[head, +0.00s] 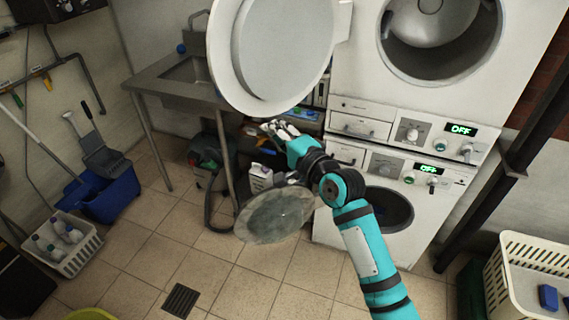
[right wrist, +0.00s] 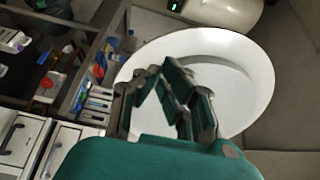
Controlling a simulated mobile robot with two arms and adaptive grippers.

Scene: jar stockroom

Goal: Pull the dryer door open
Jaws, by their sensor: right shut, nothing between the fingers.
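The upper machine's round white door (head: 238,60) stands swung wide open to the left in the head view. Its drum opening (head: 440,45) is uncovered at the right. My right gripper (head: 272,127) is just below the door's lower rim, its fingers shut and empty. In the right wrist view the fingers (right wrist: 168,72) show in front of a large white round door (right wrist: 250,75). I cannot tell from these views whether they touch it. My left gripper is not in view.
The lower machine's round glass door (head: 272,215) also hangs open to the left. A metal sink table (head: 165,85) stands behind. A blue bucket (head: 110,200) and a white basket (head: 75,262) are on the left floor. Another basket (head: 510,290) is at right. The middle floor is mostly clear.

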